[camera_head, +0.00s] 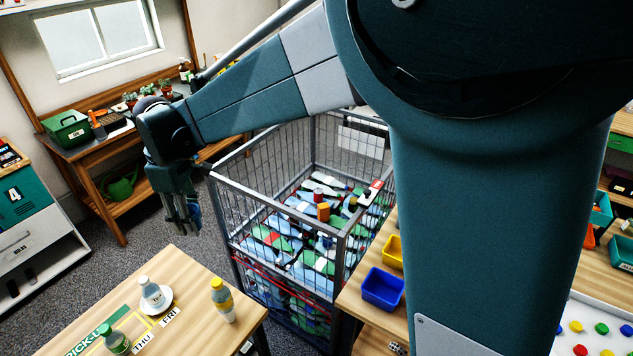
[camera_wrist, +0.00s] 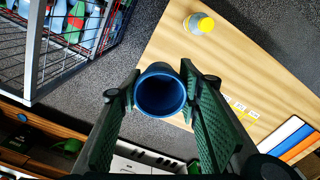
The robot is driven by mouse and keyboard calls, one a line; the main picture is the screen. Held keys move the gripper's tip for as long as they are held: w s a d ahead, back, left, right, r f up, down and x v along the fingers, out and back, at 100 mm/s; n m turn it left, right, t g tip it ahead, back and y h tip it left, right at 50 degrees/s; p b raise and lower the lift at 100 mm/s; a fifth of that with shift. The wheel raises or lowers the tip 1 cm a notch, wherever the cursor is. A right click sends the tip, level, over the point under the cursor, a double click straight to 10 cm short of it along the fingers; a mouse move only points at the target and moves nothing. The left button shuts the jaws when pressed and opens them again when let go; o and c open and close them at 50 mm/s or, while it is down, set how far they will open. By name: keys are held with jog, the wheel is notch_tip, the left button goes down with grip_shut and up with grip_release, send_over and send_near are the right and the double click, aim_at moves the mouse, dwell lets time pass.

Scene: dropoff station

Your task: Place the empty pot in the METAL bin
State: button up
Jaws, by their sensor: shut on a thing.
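A blue round pot (camera_wrist: 161,93) is between the two green-padded fingers of my gripper (camera_wrist: 160,82) in the wrist view. Its open mouth faces the camera and the inside looks dark and empty. In the head view my gripper (camera_head: 182,212) hangs fingers down at the left, above the grey floor, and mostly hides the pot. It is apart from the wire cage bin to its right and the pick-up table below. I can read no METAL label on any bin.
The wire cage (camera_head: 223,205) holds many bottles and cans. A workbench (camera_head: 118,160) with plants stands behind. A blue tray (camera_head: 383,288) is at the right.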

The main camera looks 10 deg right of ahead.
jog(key=w+d+m, duration=0.1)
jog(key=w+d, duration=0.3)
jog(key=d, duration=0.5)
jog(key=w+d+m, duration=0.2)
jog(key=w+d, duration=0.3)
jog(key=d, duration=0.4)
jog(key=w+d+m, duration=0.1)
jog(key=w+d, duration=0.3)
jog(key=d, duration=0.5)
jog(key=w+d+m+b, duration=0.15)
jog(key=d+m, duration=0.25)
jog(key=d, duration=2.6)
jog(key=s+d+m, duration=0.2)
jog(key=s+d, duration=0.5)
jog(key=d, duration=0.7)
jog(key=s+d+m+b, duration=0.15)
jog(key=s+d, duration=0.45)
jog(key=d, duration=0.9)
jog(key=s+d+m+p, duration=0.1)
jog(key=s+d+m, duration=0.2)
jog(key=s+d, duration=0.75)
jog(key=w+d+f, duration=0.1)
jog(key=w+f, duration=0.1)
jog(key=f, duration=0.7)
jog(key=w+d+f, duration=0.1)
jog(key=d+f, duration=0.1)
jog(key=f, duration=0.7)
jog(key=shift+w+d, duration=0.2)
jog(key=shift+w, duration=0.15)
